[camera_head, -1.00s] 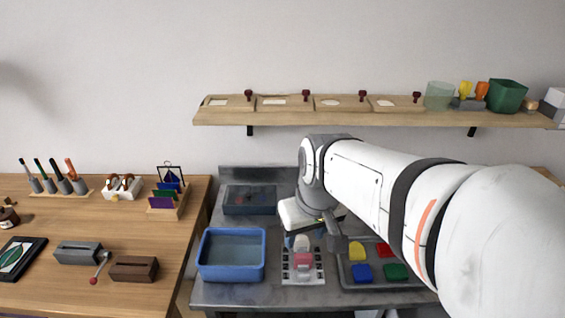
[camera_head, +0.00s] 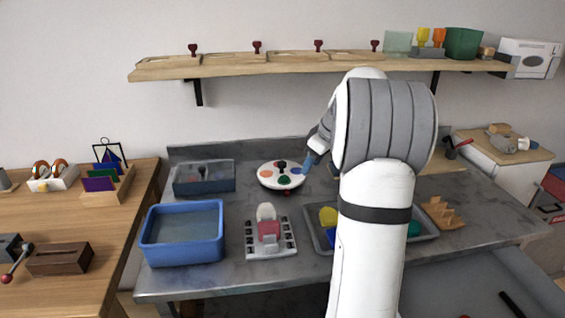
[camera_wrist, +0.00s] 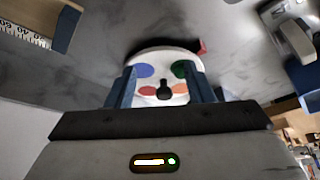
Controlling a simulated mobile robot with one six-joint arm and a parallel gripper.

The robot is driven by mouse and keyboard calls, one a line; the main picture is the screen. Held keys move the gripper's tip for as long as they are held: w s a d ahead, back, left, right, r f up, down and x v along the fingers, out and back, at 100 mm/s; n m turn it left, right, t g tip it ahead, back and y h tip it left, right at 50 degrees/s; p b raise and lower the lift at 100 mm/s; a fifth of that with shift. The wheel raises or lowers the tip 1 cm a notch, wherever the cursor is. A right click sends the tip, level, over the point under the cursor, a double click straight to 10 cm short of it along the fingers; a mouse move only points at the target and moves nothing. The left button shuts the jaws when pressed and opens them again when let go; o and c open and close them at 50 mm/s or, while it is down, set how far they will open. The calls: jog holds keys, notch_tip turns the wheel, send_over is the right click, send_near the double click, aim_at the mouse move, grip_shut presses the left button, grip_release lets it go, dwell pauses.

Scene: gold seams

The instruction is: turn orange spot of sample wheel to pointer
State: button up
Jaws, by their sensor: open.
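The sample wheel (camera_head: 270,184) is a white disc with coloured spots and a dark centre knob (camera_head: 281,167), on the grey bench by the back wall. In the head view its orange spot (camera_head: 266,173) faces left, green faces front and blue lies right. A small dark-red piece (camera_head: 287,193), perhaps the pointer, sits at its front edge; a red piece also shows in the wrist view (camera_wrist: 203,47). My gripper (camera_head: 311,161) is at the wheel's right side. In the wrist view my gripper (camera_wrist: 161,75) is open, its blue fingers framing the wheel and knob; contact is unclear.
A blue tub (camera_head: 184,258) and a grey bin (camera_head: 204,189) stand left of the wheel. A wooden shelf (camera_head: 235,71) hangs above.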

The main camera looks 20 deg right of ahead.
aim_at(281, 162)
jog(key=w+a, duration=0.1)
jog(key=w, duration=0.1)
jog(key=w+a, duration=0.2)
jog(key=w, duration=0.1)
jog(key=w+a, duration=0.1)
jog(key=w, duration=0.2)
jog(key=shift+a, duration=0.3)
jog(key=shift+w+a+f, duration=0.1)
jog(key=shift+w+f, duration=0.1)
jog(key=shift+f, duration=0.5)
jog(key=shift+w+a+f, duration=0.1)
jog(key=shift+w+f, duration=0.15)
jog(key=shift+f, duration=0.45)
grip_shut()
